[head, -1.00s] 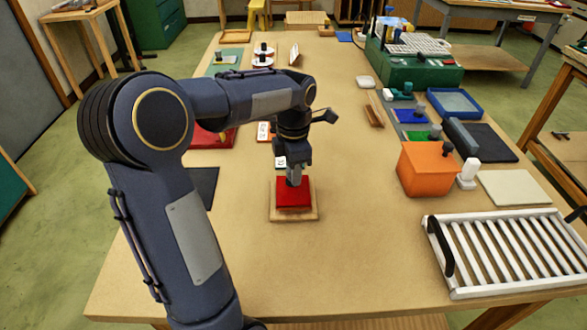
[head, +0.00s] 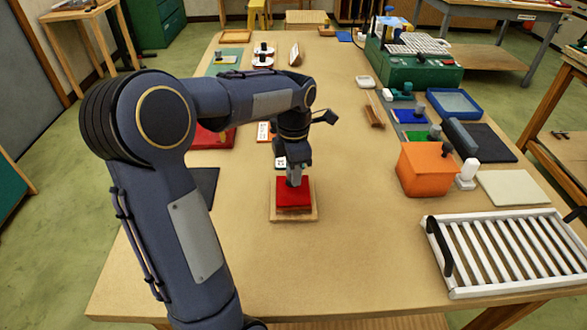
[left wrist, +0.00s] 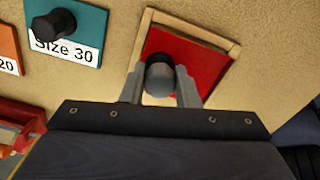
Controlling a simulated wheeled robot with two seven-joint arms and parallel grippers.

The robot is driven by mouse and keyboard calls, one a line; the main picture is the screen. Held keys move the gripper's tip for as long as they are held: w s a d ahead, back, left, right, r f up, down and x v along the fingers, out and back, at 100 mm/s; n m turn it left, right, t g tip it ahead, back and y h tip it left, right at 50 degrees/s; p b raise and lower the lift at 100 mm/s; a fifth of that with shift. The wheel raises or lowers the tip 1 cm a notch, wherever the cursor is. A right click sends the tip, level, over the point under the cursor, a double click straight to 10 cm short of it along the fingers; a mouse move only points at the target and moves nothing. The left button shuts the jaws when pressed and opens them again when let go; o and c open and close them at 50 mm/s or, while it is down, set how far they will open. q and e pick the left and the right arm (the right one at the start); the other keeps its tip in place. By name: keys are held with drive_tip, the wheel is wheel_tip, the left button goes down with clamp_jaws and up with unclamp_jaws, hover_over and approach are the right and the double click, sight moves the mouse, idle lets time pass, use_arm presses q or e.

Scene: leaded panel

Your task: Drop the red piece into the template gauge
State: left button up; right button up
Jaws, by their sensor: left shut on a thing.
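The red piece (head: 293,196) is a flat square with a dark round knob (left wrist: 159,74). The template gauge (head: 293,216) is a light wooden frame on the table. My left gripper (head: 294,180) points down, shut on the knob of the red piece. My right gripper is not in view.
A teal piece labelled Size 30 (left wrist: 68,33) lies beside the gauge. An orange box (head: 425,171), a white bottle (head: 467,174) and a white slatted rack (head: 510,255) stand to the right. The table in front of the gauge is clear.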

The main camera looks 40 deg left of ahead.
use_arm(q)
drive_tip(key=shift+f+b, duration=0.65)
drive_tip(key=shift+f, duration=0.35)
drive_tip(key=o, duration=1)
drive_tip(key=shift+r, duration=0.1)
wheel_tip(320, 180, up, 8)
drive_tip(key=shift+f+p, duration=0.15)
drive_tip(key=shift+p, duration=0.2)
